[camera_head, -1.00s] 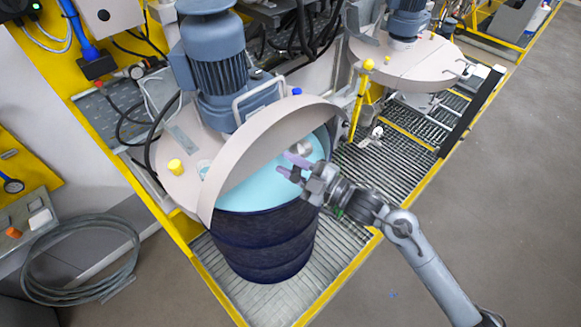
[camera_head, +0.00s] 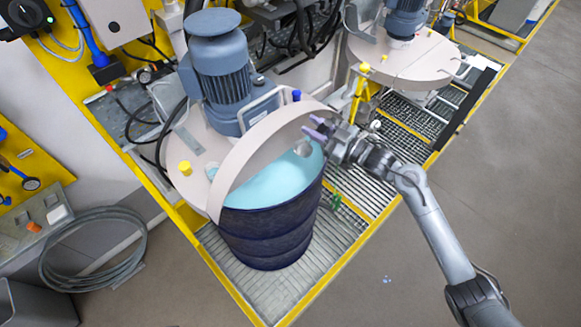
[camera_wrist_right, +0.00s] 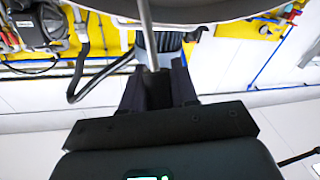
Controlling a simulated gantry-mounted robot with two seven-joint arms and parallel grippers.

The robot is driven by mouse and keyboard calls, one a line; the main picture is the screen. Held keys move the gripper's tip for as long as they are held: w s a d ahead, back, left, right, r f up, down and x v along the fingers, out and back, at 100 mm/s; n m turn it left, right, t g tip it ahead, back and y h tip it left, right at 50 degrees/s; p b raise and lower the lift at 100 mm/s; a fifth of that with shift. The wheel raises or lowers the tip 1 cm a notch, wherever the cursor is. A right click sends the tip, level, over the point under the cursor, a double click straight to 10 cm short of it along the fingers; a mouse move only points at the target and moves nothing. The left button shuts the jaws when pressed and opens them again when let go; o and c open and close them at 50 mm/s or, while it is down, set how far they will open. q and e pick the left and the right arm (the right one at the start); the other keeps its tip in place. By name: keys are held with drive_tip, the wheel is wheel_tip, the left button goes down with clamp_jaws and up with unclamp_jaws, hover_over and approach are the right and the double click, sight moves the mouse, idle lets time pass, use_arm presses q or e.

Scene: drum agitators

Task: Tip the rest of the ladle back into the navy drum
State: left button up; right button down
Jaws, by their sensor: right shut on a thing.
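The navy drum (camera_head: 268,233) stands on the grating with its half-open lid (camera_head: 250,150) raised, and a pale turquoise liquid (camera_head: 270,184) shows inside. My right gripper (camera_head: 318,130) is above the drum's right rim, shut on the ladle. The ladle's small grey cup (camera_head: 303,148) hangs just below the fingers over the opening; whether anything is in it cannot be told. In the right wrist view, the thin grey ladle handle (camera_wrist_right: 148,30) runs up from between the dark fingers (camera_wrist_right: 157,92). My left gripper is not in view.
A blue-grey agitator motor (camera_head: 222,65) stands on the lid behind the opening. A second lidded agitator (camera_head: 410,58) is at the back right. A yellow-edged grating (camera_head: 340,225) surrounds the drum. A coiled grey hose (camera_head: 95,250) lies at left.

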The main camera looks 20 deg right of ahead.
drive_tip(key=w+d+r+m, duration=0.6)
drive_tip(key=w+d, duration=0.3)
drive_tip(key=d, duration=0.3)
drive_tip(key=shift+w+r+m+h, duration=0.3)
drive_tip(key=shift+w+r, duration=0.05)
drive_tip(key=shift+w, duration=0.05)
